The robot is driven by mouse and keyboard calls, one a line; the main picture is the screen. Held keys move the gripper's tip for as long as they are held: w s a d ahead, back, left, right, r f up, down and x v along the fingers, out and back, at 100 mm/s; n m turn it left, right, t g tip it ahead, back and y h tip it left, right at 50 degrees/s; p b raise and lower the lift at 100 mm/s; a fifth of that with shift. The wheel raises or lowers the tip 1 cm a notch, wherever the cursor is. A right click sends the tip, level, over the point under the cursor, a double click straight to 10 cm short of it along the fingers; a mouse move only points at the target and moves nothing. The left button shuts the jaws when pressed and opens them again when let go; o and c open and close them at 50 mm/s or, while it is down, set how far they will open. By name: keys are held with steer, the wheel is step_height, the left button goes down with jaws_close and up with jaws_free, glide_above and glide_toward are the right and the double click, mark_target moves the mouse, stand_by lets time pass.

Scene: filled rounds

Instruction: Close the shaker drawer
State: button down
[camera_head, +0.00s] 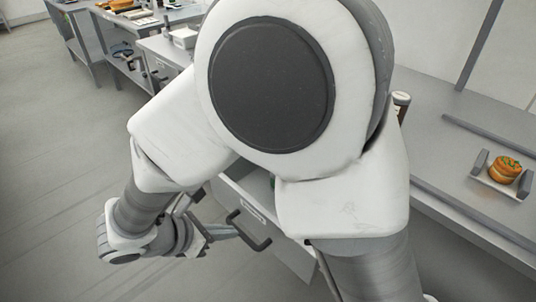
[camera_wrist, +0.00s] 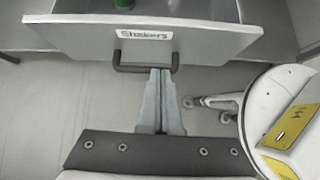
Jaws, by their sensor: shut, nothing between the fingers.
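The grey shaker drawer (camera_wrist: 222,40) is open in the wrist view, with a white label reading "Shakers" (camera_wrist: 145,34) on its front. A dark bar handle (camera_wrist: 122,67) runs below the label. A green item (camera_wrist: 124,4) shows inside the drawer. My gripper (camera_wrist: 161,72) is shut and empty, its fingertips at the middle of the handle; I cannot tell whether they touch it. In the head view the drawer (camera_head: 233,198) sticks out below the counter, partly hidden by my arm, with my gripper (camera_head: 234,231) beside its handle (camera_head: 262,243).
A counter (camera_head: 440,160) runs along the right, with a small holder (camera_head: 484,172) bearing a round orange-brown food item (camera_head: 503,170). More work tables (camera_head: 90,40) stand at the back left. The floor (camera_head: 50,190) at left is clear.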

steer(key=b, duration=0.3)
glide_toward(260, 231)
steer(key=x, duration=0.5)
steer(key=shift+w+d+f, duration=0.15)
steer(key=shift+d+f, duration=0.1)
steer(key=shift+f, duration=0.1)
steer(key=w+d, duration=0.5)
steer(key=w, duration=0.1)
steer(key=w+d, duration=0.6)
steer(key=w, duration=0.1)
steer(key=w+d, duration=0.6)
steer(key=w, duration=0.1)
steer(key=shift+w+d+r, duration=0.1)
steer(key=shift+d, duration=0.1)
steer(key=shift+w+d+r, duration=0.1)
